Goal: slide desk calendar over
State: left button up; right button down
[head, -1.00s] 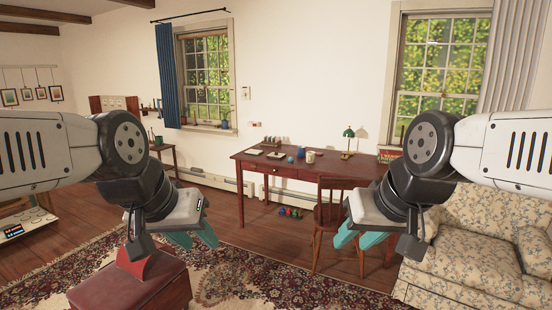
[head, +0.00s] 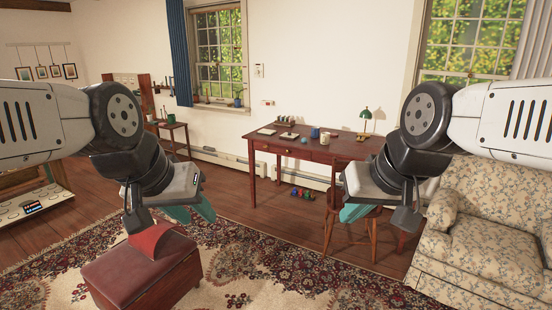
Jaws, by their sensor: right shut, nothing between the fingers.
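I cannot make out the desk calendar for certain. Several small items stand on the dark red wooden desk (head: 345,149), among them a small upright pale item (head: 285,120) at its back left. My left gripper (head: 191,212) is in front of the desk and to its left, with its teal fingers apart and nothing between them. My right gripper (head: 355,213) is in front of the desk's right part, shut and empty. Both are well short of the desk top. My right arm hides the desk's right end.
A wooden chair (head: 347,230) stands at the desk's front. A red ottoman (head: 140,270) with a red wedge-shaped item (head: 150,240) is at the near left. A floral sofa (head: 480,235) is at the right. Patterned rug (head: 290,265) and bare floor (head: 235,200) lie between.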

aim_at(285, 136)
jog(key=i, duration=2.2)
jog(key=i+j+z, duration=0.1)
jog(key=i, duration=2.15)
jog(key=i+j+z, duration=0.15)
jog(key=i+z, duration=0.15)
jog(key=i, duration=0.15)
